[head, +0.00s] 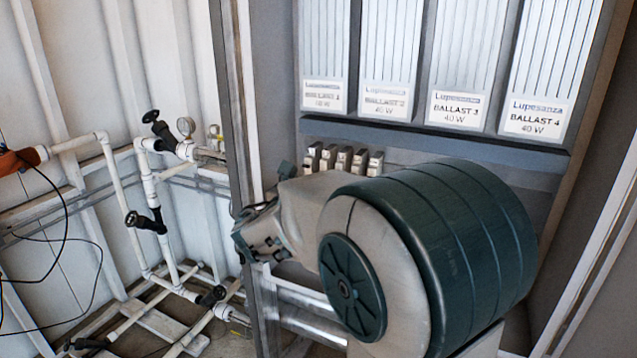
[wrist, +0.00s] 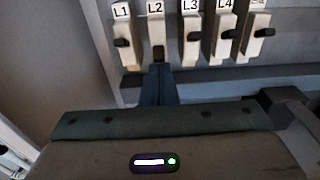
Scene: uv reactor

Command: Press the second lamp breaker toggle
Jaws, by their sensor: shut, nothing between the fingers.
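A row of pale lamp breakers with black toggles shows in the wrist view. The second breaker, labelled L2 (wrist: 156,30), is straight ahead of my gripper (wrist: 158,70). My gripper is shut and empty, with its fingertips right at the lower part of L2. The dark toggle (wrist: 158,52) of L2 sits lower than its neighbours' toggles, just above my fingertips; I cannot tell if they touch. In the head view the breaker row (head: 344,160) stands under the ballasts, and my gripper's dark fingertips (head: 286,170) show at its left end.
Breakers L1 (wrist: 123,42), L3 (wrist: 191,42) and L4 (wrist: 226,36) stand close on both sides, with a fifth (wrist: 259,34) at the right. Ballast units (head: 455,60) fill the panel above. White pipes with valves (head: 150,185) stand at the left.

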